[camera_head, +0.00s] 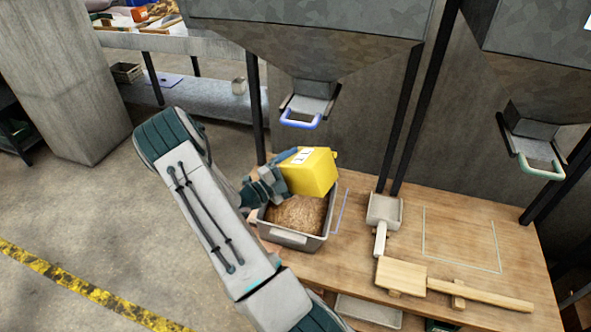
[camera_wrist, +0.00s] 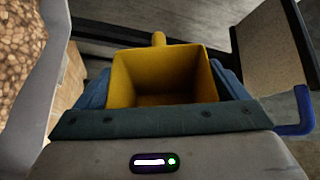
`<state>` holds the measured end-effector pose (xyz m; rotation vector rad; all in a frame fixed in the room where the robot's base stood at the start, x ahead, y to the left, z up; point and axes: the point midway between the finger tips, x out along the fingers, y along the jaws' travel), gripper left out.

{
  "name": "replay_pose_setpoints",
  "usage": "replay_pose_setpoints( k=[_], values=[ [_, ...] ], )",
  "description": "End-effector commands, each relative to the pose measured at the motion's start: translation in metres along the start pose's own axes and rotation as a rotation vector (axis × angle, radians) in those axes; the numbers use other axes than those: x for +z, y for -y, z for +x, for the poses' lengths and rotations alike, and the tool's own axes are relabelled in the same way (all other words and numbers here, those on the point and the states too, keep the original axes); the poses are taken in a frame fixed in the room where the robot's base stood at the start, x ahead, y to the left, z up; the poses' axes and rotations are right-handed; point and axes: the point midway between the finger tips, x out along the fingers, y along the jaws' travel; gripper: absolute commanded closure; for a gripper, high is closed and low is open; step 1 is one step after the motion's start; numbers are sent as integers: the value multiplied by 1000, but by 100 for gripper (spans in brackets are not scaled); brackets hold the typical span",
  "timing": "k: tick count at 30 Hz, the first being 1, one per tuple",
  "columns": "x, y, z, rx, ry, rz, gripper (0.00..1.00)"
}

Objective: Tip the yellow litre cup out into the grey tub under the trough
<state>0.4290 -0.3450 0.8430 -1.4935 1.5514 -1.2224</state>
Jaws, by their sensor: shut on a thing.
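The yellow litre cup (camera_head: 312,172) is held in my gripper (camera_head: 270,186), above the grey tub. In the head view the cup looks tilted, with a white label on its side. In the wrist view the cup (camera_wrist: 165,75) is between my fingers (camera_wrist: 160,110), and the part of its inside that shows is bare yellow. The grey tub (camera_head: 288,238) stands on the wooden table under the trough and holds brown grain (camera_head: 297,212). Grain also shows at the upper left of the wrist view (camera_wrist: 20,50). The cup and gripper hide the tub's back part.
The trough (camera_head: 310,60) with a blue-handled slide (camera_head: 300,122) hangs behind the tub. A second trough with a green handle (camera_head: 540,170) is at right. A scoop (camera_head: 384,212) and a wooden mallet (camera_head: 402,276) lie on the table (camera_head: 470,215). A marked rectangle there is empty.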

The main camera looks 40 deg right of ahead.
Motion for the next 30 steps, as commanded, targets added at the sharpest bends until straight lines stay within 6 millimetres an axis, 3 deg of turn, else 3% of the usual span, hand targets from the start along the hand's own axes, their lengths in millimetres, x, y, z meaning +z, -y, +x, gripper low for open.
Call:
replay_pose_setpoints(
  k=[3, 8, 13, 24, 30],
  values=[
    [-8, 23, 3, -2, 1, 1, 71],
    [-15, 40, 6, -1, 1, 0, 71],
    [-16, 42, 7, 19, 0, 46, 71],
    [-18, 49, 8, 212, 0, 507, 71],
    [-18, 48, 8, 254, 0, 610, 71]
  ],
)
